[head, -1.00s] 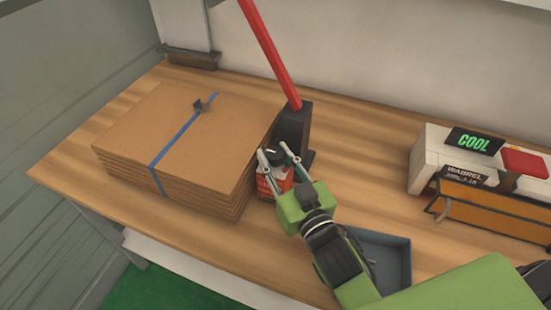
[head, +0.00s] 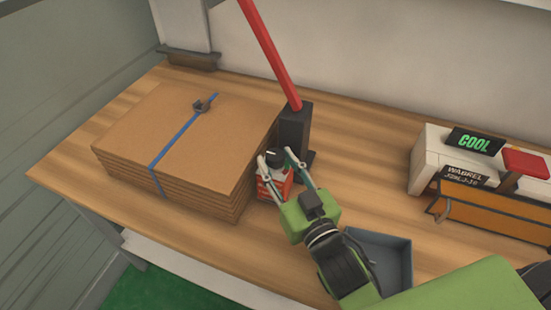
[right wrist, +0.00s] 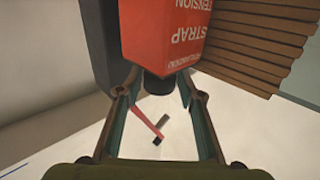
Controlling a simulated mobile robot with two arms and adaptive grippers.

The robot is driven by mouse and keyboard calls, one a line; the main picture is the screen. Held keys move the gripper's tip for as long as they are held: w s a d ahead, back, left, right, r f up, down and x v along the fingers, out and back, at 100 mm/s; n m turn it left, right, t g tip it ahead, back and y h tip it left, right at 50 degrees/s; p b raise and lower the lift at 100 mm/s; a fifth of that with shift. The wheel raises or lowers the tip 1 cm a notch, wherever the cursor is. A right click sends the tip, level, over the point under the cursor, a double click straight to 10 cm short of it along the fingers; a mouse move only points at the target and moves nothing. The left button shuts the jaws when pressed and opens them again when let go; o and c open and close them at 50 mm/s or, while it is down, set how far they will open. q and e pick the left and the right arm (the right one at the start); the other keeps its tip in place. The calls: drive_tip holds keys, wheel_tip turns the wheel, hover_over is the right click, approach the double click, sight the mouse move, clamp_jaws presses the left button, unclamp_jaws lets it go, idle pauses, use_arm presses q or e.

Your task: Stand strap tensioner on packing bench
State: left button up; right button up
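The strap tensioner (head: 274,184) is a red block with a white label and a black knob on top. It stands upright on the packing bench (head: 345,158), between the cardboard stack and the black post. My right gripper (head: 278,158) reaches in from the lower right, with a finger on either side of the knob. In the right wrist view the red body (right wrist: 200,35) appears upside down at the top. The fingers (right wrist: 164,88) there are spread, with gaps beside the black knob. My left gripper is out of view.
A strapped cardboard stack (head: 180,135) is close to the tensioner's left. A black post (head: 294,132) with a red lever (head: 268,50) stands just behind it. A blue-grey tray (head: 385,258) is at the front, and a white machine (head: 430,158) at the right.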

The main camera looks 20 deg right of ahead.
drive_tip(key=shift+s+d+b, duration=0.2)
drive_tip(key=shift+s+b, duration=0.05)
drive_tip(key=shift+s, duration=1.25)
drive_tip(key=shift+s+d+b, duration=0.15)
drive_tip(key=shift+s+b, duration=0.1)
drive_tip(key=shift+s, duration=1.2)
